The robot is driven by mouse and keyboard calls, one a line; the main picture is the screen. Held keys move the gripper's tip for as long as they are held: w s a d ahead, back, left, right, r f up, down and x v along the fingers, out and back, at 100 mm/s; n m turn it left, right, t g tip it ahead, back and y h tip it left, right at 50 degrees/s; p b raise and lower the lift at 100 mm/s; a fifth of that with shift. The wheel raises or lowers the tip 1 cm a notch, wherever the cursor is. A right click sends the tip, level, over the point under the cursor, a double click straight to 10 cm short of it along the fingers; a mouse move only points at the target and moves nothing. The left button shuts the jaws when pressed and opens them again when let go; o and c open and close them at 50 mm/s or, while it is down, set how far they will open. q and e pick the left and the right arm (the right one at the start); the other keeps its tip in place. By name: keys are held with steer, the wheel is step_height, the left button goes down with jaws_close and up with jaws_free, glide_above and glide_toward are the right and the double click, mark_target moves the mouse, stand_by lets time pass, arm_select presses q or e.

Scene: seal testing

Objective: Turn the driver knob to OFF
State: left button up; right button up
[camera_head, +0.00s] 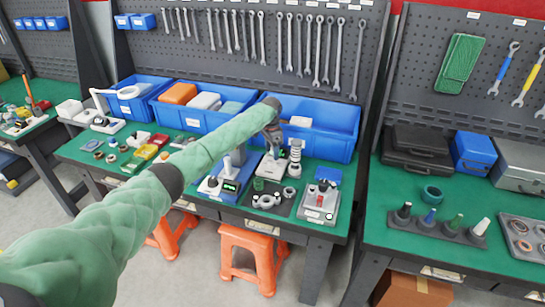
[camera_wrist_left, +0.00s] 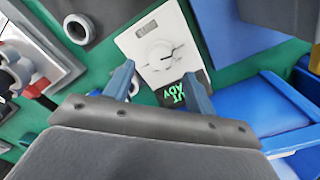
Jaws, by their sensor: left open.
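The driver is a small white box (camera_wrist_left: 147,62) with a round white knob (camera_wrist_left: 160,52) and a small grey display; it shows in the left wrist view. The knob has a dark mark; its labels are too small to read. In the head view a white box (camera_head: 268,167), which looks like the same one, stands just below my left gripper (camera_head: 273,137). In the left wrist view my left gripper (camera_wrist_left: 158,84) is open and empty, its two fingers apart on either side of the box's near part. The knob appears just beyond the fingertips; I cannot tell the height gap. My right gripper is not in view.
Blue bins (camera_head: 322,137) stand behind the work area. A dark screen with green letters (camera_wrist_left: 180,95) lies close to the fingers. A metal fixture with red parts (camera_head: 320,200) and a spring post (camera_head: 295,158) stand to the right. A grey ring (camera_wrist_left: 78,28) lies nearby.

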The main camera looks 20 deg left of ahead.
mark_target(272, 161)
arm_select(q)
step_height(272, 161, down, 4)
steer(key=shift+w+d+r+p, duration=0.1)
steer(key=shift+w+p, duration=0.05)
steer(key=shift+p, duration=0.4)
steer(key=shift+s+f, duration=0.2)
steer(key=shift+f, duration=0.25)
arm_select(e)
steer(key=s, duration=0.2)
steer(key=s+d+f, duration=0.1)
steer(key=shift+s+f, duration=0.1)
arm_select(q)
steer(key=shift+f, duration=0.15)
steer(key=c, duration=0.9)
steer(key=shift+c, duration=0.3)
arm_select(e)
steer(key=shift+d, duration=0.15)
